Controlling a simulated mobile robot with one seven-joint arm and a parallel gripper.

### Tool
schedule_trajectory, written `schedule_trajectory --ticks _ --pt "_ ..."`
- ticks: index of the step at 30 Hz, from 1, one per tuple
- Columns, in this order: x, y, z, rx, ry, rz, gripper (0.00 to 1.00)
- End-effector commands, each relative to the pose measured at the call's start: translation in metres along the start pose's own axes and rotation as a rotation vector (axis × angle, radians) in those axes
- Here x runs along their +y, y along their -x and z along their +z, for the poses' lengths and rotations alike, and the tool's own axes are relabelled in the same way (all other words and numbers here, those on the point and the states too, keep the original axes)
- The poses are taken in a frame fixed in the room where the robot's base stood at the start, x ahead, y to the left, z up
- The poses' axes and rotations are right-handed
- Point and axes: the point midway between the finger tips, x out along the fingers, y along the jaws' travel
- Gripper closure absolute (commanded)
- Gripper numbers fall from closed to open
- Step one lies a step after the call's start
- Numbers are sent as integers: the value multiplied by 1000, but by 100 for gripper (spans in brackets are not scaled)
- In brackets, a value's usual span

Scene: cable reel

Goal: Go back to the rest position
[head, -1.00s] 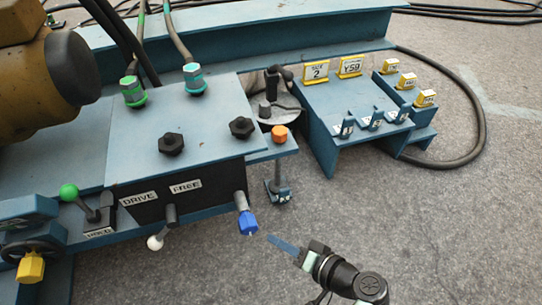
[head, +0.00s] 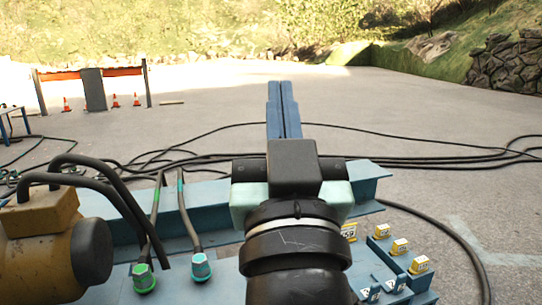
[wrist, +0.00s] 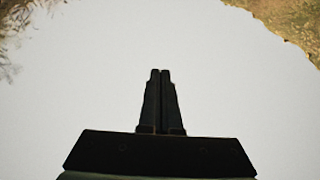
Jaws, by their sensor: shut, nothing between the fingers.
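My gripper (head: 280,90) is raised in the middle of the head view, in front of the blue machine frame (head: 210,195). Its two blue fingers lie side by side, pointing up and away, with nothing between them. In the wrist view the fingers (wrist: 160,75) are dark and together against a bright, pale background. My wrist and gripper body hide the middle of the machine in the head view.
A brown motor (head: 50,240) with black hoses stands at the left. Green (head: 143,278) and teal (head: 201,266) hose couplings are beside my arm. Yellow tags (head: 400,246) stand at the right. Black cables (head: 420,155) cross the open ground; cones and a barrier (head: 94,88) are far off.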

Motion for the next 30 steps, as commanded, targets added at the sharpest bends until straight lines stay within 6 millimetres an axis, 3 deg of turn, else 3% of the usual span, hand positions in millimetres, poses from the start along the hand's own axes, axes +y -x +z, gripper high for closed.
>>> schedule_trajectory --ticks 1,5,7,30 --pt "-6 1 -48 95 9 6 100" --pt "-15 22 -144 319 24 34 100" --pt "-12 -1 -162 286 24 35 100" --pt "-12 -122 -360 278 24 32 100"
